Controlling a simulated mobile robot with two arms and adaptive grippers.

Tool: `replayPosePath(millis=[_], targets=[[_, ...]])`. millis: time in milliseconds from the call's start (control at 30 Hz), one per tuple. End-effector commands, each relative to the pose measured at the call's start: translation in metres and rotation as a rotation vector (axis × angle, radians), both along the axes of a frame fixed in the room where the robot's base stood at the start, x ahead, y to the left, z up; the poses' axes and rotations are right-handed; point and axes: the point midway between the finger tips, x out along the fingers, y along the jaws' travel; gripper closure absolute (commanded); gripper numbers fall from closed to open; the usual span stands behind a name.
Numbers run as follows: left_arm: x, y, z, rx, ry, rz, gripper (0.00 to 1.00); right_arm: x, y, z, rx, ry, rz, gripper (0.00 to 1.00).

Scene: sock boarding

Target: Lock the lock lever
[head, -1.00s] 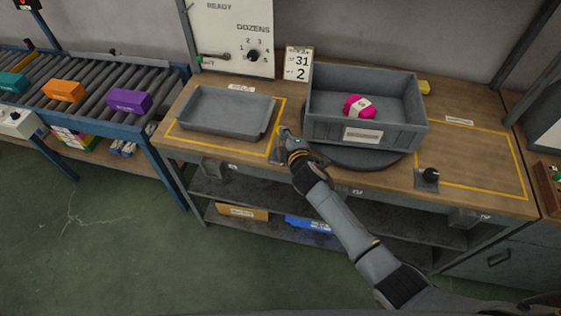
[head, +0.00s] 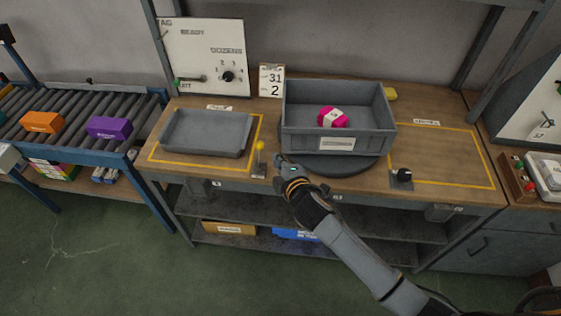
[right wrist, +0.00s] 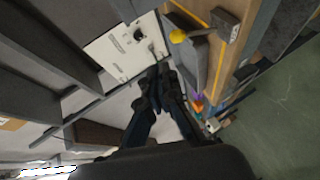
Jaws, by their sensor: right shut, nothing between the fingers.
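The lock lever (head: 260,158) is a short lever with a yellow knob on a small metal plate at the table's front edge. It stands roughly upright between the grey tray and the round turntable. In the right wrist view its yellow knob (right wrist: 178,36) shows near the top. My right gripper (head: 280,160) is shut and empty. It is just right of the lever, in front of the turntable (head: 335,166), and looks apart from the lever. Its closed fingers show in the right wrist view (right wrist: 160,72). My left gripper is not in view.
A grey tray (head: 205,150) lies left of the lever. A grey bin (head: 365,140) with a pink bundle (head: 332,117) stands on the turntable. A black knob (head: 404,174) is at the front right. A yellow-outlined area (head: 445,160) on the right is clear.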

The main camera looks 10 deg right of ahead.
Motion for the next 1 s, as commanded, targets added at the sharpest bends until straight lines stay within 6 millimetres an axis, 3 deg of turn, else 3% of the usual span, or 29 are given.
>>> replayPosePath(millis=[333,800,900,967,1000], targets=[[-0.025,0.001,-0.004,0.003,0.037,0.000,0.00,-0.015,-0.005,0.009,-0.001,0.000,-0.001,1.00],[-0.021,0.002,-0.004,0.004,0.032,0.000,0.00,-0.015,-0.005,0.008,0.000,0.002,-0.002,1.00],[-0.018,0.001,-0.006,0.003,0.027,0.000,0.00,-0.017,-0.009,-0.010,0.013,0.035,-0.015,1.00],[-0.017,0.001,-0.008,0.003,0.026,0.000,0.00,-0.021,-0.015,-0.034,0.035,0.079,-0.035,1.00],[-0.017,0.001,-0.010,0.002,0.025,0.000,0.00,-0.024,-0.021,-0.055,0.053,0.119,-0.054,1.00]])
